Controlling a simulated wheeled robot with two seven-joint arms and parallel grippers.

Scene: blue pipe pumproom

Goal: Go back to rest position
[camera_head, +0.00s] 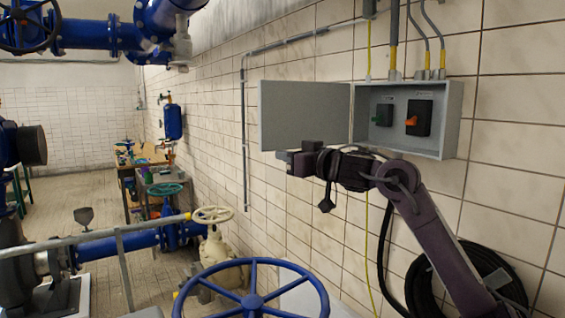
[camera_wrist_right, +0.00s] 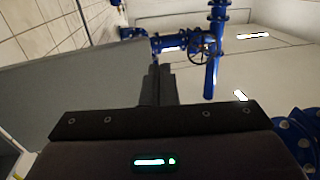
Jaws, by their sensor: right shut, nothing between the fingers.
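My right arm reaches up from the lower right of the head view. Its gripper (camera_head: 287,158) is in front of the tiled wall, just below the open door of the wall box. In the right wrist view the two dark fingers (camera_wrist_right: 157,86) are together with nothing between them. The grey box door (camera_head: 305,115) is swung open to the left; it also fills the left of the wrist view (camera_wrist_right: 75,92). The open grey box (camera_head: 455,122) holds a green-handled switch (camera_head: 384,115) and an orange-handled switch (camera_head: 418,118). My left gripper is not in view.
A large blue handwheel (camera_head: 253,302) stands at the bottom centre, with a cream valve wheel (camera_head: 212,214) behind it. A metal railing (camera_head: 90,238) crosses the lower left. A coiled black hose (camera_head: 508,275) hangs on the wall at lower right, behind my arm.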

